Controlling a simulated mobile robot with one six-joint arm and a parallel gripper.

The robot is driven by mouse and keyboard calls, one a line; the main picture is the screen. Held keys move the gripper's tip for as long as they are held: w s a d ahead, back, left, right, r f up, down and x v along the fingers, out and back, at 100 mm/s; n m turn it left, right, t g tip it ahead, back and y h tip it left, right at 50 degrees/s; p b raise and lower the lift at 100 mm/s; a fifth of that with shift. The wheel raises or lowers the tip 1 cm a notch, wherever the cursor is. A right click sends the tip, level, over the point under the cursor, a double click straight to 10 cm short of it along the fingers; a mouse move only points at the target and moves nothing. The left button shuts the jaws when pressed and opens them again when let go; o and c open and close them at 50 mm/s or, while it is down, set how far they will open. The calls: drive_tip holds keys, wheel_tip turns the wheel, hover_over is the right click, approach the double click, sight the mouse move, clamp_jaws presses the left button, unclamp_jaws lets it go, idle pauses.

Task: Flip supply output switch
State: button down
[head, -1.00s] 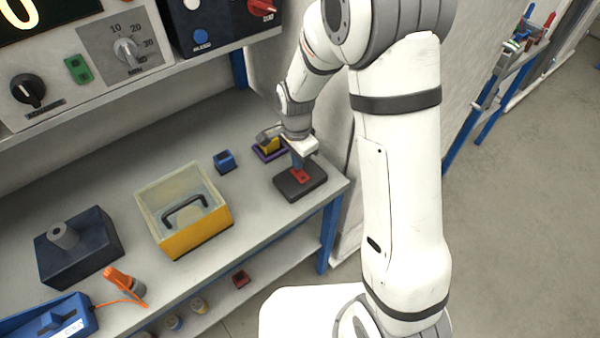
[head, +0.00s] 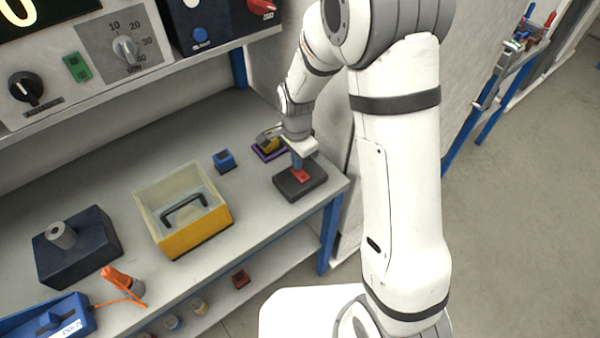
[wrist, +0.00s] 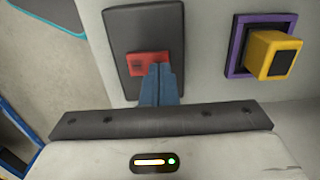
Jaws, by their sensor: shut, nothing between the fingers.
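A dark base plate with a red switch piece (head: 303,176) sits near the right end of the bench. In the wrist view the red piece (wrist: 143,64) lies on the dark plate (wrist: 143,25), with its right part hidden by my fingers. My gripper (head: 298,168) points down at it. Its blue fingers, also in the wrist view (wrist: 158,70), are shut together with nothing between them. The fingertips overlap the red piece in both views; I cannot tell whether they press on it. No switch label is readable.
A yellow block in a purple frame (wrist: 238,55) stands right beside the dark plate. A small blue block (head: 224,160) and a yellow bin with a black handle (head: 198,233) are to the left. A control panel (head: 82,68) is above the bench.

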drive_tip(key=shift+f+b, duration=0.4)
drive_tip(key=shift+f, duration=0.2)
drive_tip(key=shift+r+p, duration=2.3)
drive_tip(key=shift+r, duration=1.25)
drive_tip(key=s+d+r+n+t, duration=0.1)
drive_tip(key=s+d+r+n, duration=0.4)
drive_tip(key=s+r, duration=0.4)
drive_tip(key=s+d+r+n+t, duration=0.2)
drive_tip(key=s+d+r+n, duration=0.4)
drive_tip(key=s+d+r, duration=0.2)
drive_tip(key=shift+s+r, duration=0.55)
drive_tip(key=shift+s, duration=0.25)
